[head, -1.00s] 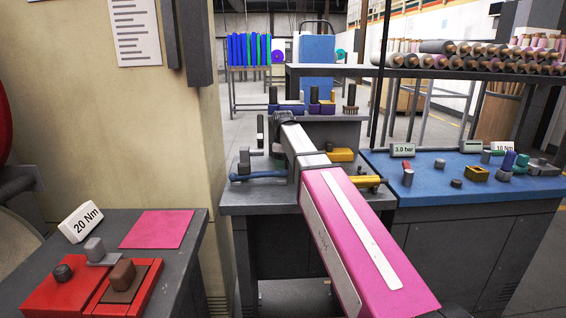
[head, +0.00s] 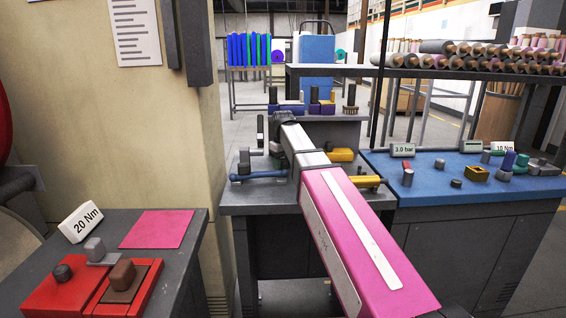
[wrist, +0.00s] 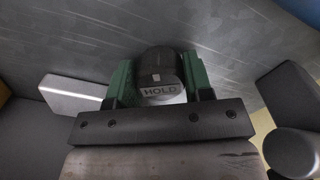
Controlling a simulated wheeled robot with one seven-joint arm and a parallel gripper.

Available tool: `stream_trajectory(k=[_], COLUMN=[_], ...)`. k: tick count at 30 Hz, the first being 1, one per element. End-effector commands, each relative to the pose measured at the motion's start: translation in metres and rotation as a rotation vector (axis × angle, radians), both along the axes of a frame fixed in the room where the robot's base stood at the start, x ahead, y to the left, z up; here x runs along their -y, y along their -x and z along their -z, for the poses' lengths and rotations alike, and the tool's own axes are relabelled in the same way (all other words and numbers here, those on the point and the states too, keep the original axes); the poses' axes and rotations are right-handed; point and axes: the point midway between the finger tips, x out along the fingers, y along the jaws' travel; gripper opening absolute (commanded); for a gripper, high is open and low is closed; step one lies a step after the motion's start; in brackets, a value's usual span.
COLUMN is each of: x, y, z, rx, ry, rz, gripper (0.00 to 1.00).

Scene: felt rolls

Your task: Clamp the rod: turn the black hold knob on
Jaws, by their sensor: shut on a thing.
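The black hold knob (wrist: 158,68) is in the middle of the wrist view, with a plate marked HOLD (wrist: 160,91) at its near side. My gripper (wrist: 158,80) has its green fingers on both sides of the knob and is shut on it. In the head view my own pink and white arm reaches over the middle grey bench (head: 245,202). Its far end hides the knob and my fingers there. I cannot make out the rod's clamp for certain.
A blue bar (head: 259,176) lies on the middle bench left of my arm. A yellow block (head: 342,155) and a brass fitting (head: 368,181) are on its right. A blue-topped bench (head: 425,178) with several knobs stands right, and a grey bench (head: 190,235) stands left.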

Motion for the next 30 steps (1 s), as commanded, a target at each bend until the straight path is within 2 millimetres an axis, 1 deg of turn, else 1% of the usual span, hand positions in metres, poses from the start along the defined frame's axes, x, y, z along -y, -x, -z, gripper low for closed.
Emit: stream_trajectory(k=[9, 12, 15, 19, 28, 29, 30], x=[0.0002, 0.0002, 0.0002, 0.0002, 0.0003, 0.0003, 0.0003], y=[0.0007, 0.0008, 0.0009, 0.0011, 0.0014, 0.0014, 0.0014], z=[0.0018, 0.002, 0.0022, 0.0024, 0.0028, 0.0028, 0.0027], rx=[-0.001, -0.001, -0.001, -0.002, -0.003, -0.003, -0.003], ry=[0.0, 0.0, 0.0, 0.001, 0.001, 0.001, 0.001], rz=[0.354, 0.458, 0.527, 0.558, 0.556, 0.556, 0.555], gripper=[0.14, 0.14, 0.14, 0.14, 0.14, 0.5, 0.63])
